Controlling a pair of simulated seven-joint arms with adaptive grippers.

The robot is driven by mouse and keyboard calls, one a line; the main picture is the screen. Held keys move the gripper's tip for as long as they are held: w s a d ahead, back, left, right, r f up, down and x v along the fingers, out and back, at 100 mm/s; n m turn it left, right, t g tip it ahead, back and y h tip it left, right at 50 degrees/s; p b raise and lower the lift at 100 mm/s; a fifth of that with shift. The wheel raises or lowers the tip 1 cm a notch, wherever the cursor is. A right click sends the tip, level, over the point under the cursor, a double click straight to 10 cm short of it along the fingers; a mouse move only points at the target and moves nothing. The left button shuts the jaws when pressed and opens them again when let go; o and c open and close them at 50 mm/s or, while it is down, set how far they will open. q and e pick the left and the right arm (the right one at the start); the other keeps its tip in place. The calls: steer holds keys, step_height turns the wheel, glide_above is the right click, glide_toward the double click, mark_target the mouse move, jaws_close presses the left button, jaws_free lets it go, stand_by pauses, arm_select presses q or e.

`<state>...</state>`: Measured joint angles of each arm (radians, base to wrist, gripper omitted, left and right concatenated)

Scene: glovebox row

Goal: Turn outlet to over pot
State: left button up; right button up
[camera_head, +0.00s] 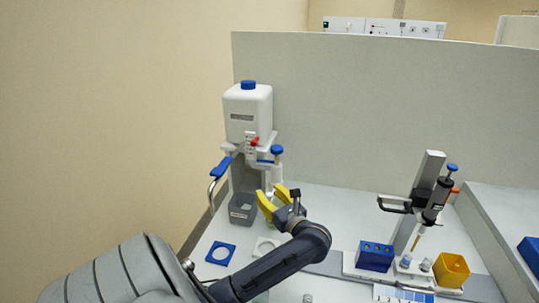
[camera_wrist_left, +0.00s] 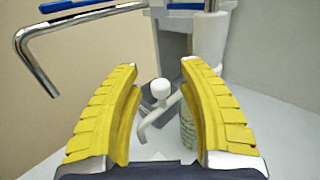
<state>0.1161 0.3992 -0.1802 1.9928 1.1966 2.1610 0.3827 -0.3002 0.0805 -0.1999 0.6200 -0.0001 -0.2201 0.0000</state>
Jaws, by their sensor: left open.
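A white bottle with a blue cap (camera_head: 248,105) stands on a dispenser at the back left. A bent metal tube with a blue lever (camera_head: 217,178) sticks out on its left side; the tube also shows at upper left in the left wrist view (camera_wrist_left: 42,65). A grey pot (camera_head: 242,209) with a label stands below the dispenser. My left gripper (camera_head: 273,199) has its yellow fingers open just right of the pot. In the left wrist view, a white knob with a bent spout (camera_wrist_left: 159,93) shows between the open fingers (camera_wrist_left: 158,68), with no clear grip on it. My right gripper is not in view.
A blue square frame (camera_head: 220,253) and a white ring plate (camera_head: 265,246) lie in front. At right are a blue block (camera_head: 375,256), a yellow box (camera_head: 451,269) and a pipette stand (camera_head: 427,190). A grey partition (camera_head: 380,110) closes the back.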

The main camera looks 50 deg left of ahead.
arm_select(q)
jaws_close()
steer(key=shift+r, duration=0.1)
stand_by(0.5)
